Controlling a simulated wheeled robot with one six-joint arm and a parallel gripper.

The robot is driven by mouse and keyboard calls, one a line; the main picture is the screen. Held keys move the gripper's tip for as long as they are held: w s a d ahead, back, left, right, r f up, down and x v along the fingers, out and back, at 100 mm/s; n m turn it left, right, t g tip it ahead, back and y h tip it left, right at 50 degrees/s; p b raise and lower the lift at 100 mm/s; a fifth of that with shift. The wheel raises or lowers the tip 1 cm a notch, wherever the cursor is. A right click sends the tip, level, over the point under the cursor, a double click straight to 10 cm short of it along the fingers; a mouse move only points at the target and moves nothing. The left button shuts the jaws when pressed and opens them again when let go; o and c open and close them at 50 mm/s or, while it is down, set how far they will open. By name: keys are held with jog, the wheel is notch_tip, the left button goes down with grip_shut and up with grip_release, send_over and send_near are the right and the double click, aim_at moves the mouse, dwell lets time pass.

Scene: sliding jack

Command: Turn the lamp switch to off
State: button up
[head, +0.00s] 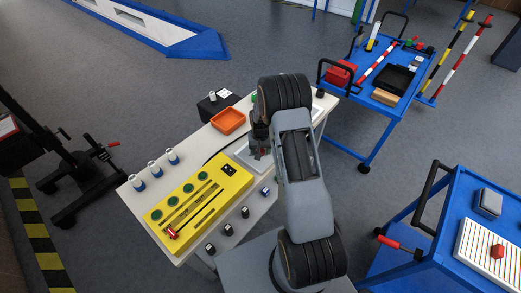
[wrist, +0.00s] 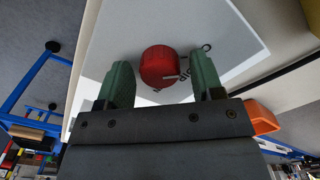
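The lamp switch is a red round knob (wrist: 159,66) on a light grey panel (wrist: 228,35) in the wrist view. Dark lettering and a pale mark lie at its right and lower edge, partly hidden and too small to read surely. My gripper (wrist: 162,78) is open, its green fingers to the left and right of the knob with a gap on each side. I cannot tell how far above the panel the fingertips are. In the head view my gripper (head: 259,150) points down over the panel (head: 242,154), and my arm hides much of it.
On the same white table stand a yellow board (head: 200,204) with green discs, an orange tray (head: 228,120), a black box (head: 217,103) and several small cylinders. A blue cart (head: 374,97) stands behind at right; another blue cart (head: 465,206) is at the right edge. Open floor lies behind the table.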

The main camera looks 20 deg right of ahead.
aim_at(261, 151)
jog(key=shift+o, duration=0.2)
notch_tip(261, 151, up, 14)
jog(key=b, duration=0.1)
dwell(0.5)
jog(key=shift+f, duration=0.15)
jog(key=s+a+r+n+t, duration=0.1)
jog(key=s+a+r, duration=0.2)
jog(key=s, duration=0.4)
jog(key=s+a+r+n+t, duration=0.1)
jog(key=s+a+r, duration=0.3)
jog(key=s+r, duration=0.2)
jog(key=s+a+r+n+t, duration=0.1)
jog(key=s+a+r+n, duration=0.1)
jog(key=s, duration=0.7)
notch_tip(261, 151, up, 2)
jog(key=shift+a+r+t, duration=0.25)
jog(key=shift+a+t, duration=0.15)
jog(key=shift+a, duration=0.5)
